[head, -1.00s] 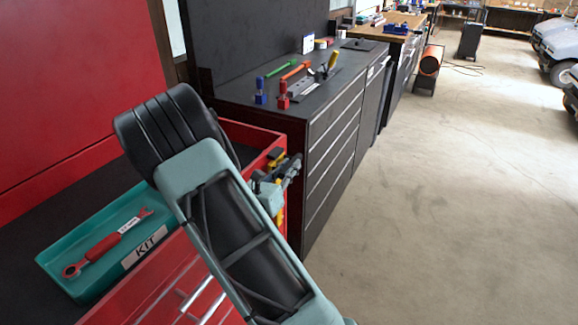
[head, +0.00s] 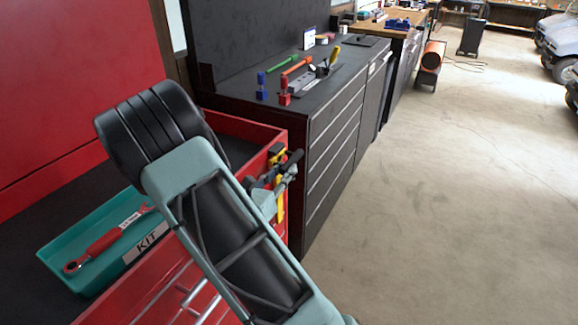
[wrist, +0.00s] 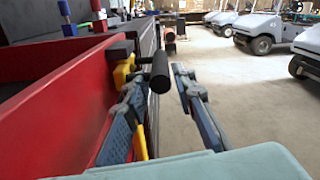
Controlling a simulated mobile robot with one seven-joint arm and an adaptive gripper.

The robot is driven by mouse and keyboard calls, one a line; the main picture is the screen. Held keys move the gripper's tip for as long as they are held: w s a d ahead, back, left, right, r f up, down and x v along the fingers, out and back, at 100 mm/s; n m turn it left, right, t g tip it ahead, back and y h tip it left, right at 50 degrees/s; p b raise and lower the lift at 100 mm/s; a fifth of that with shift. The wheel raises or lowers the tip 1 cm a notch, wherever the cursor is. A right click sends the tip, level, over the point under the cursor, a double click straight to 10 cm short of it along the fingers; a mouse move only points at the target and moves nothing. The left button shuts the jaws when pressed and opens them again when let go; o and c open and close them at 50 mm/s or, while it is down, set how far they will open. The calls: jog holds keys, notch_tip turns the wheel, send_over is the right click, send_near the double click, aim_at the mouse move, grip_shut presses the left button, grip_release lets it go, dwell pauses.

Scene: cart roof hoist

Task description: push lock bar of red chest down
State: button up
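The red chest (head: 262,124) stands open-topped at the left; its side wall also fills the left of the wrist view (wrist: 60,100). A yellow bar (wrist: 122,74) with a black mount lies upright against the chest's outer end; the head view shows its lower part (head: 279,212). A black cylindrical grip (wrist: 160,72) sticks out beside the bar's top. My gripper (wrist: 157,84) is open, one finger on each side of this grip. The left finger overlaps the bar in view; contact is unclear. In the head view my gripper (head: 280,180) is small and partly hidden by my arm.
A dark cabinet (head: 338,125) with tools on top stands just beyond the chest.

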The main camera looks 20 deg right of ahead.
jog(key=v, duration=0.8)
jog(key=shift+s, duration=0.1)
